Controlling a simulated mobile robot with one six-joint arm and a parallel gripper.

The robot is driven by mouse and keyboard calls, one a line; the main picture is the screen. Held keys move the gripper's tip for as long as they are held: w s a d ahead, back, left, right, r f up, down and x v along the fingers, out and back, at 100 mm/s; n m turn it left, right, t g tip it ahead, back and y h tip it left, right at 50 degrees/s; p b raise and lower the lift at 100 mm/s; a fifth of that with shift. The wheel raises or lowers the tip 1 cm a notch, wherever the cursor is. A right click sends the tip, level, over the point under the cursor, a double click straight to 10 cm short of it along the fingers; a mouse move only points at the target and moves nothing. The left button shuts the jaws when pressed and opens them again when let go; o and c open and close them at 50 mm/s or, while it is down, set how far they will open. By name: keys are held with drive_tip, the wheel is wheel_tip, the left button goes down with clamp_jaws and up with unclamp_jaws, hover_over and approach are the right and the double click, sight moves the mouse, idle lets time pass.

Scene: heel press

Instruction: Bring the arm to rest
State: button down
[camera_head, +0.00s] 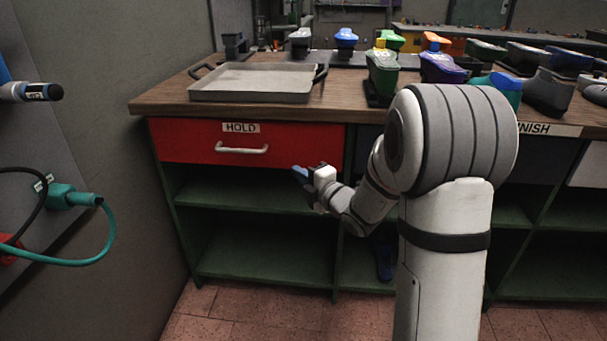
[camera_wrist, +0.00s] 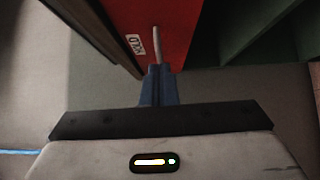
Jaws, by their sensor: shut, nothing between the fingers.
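My gripper (camera_head: 299,173) shows in the head view in front of the bench's open shelves, a little below and right of the red drawer's handle. Its blue fingers (camera_wrist: 159,86) are together in the wrist view, with nothing between them. The red drawer (camera_head: 185,140) is marked HOLD and looks closed. Its pale handle (camera_head: 242,149) also shows in the wrist view (camera_wrist: 156,47), just beyond the fingertips in the picture. The fingers look apart from the handle, though the exact gap is hard to tell. My arm is bent, with the forearm reaching down and left.
A metal tray (camera_head: 252,83) sits on the wooden bench top (camera_head: 160,103). Several coloured shoe forms stand to its right, including a green one (camera_head: 382,75). A grey wall panel with a teal plug (camera_head: 62,196) stands at left. The tiled floor (camera_head: 260,318) before the bench looks clear.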

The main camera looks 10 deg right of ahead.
drive_tip(key=s+d+r+m+g+h+p, duration=0.2)
drive_tip(key=s+d+r+m+h+p, duration=0.25)
drive_tip(key=r+m+p, duration=0.3)
drive_tip(key=s+d+r+m+g+h+p, duration=0.2)
drive_tip(key=s+d+r+m+h+p, duration=0.1)
drive_tip(key=s+r+m+h+p, duration=0.4)
drive_tip(key=s+r+m+g+p, duration=0.3)
drive_tip(key=s+p, duration=0.1)
drive_tip(key=s, duration=0.3)
drive_tip(key=s+a+r+m+g+y+p, duration=0.1)
drive_tip(key=s+r+m+g+p, duration=0.2)
drive_tip(key=s, duration=0.4)
drive_tip(key=s+r+m+g+y+p, duration=0.1)
drive_tip(key=s+r+m+g+p, duration=0.1)
drive_tip(key=s+r+m+p, duration=0.2)
drive_tip(key=s+r+p, duration=0.1)
drive_tip(key=s+p, duration=0.1)
drive_tip(key=s, duration=0.1)
drive_tip(key=shift+s+a+g+p, duration=0.15)
drive_tip(key=shift+s+g+p, duration=0.1)
drive_tip(key=shift+g+p, duration=0.15)
drive_tip(key=shift+r, duration=0.1)
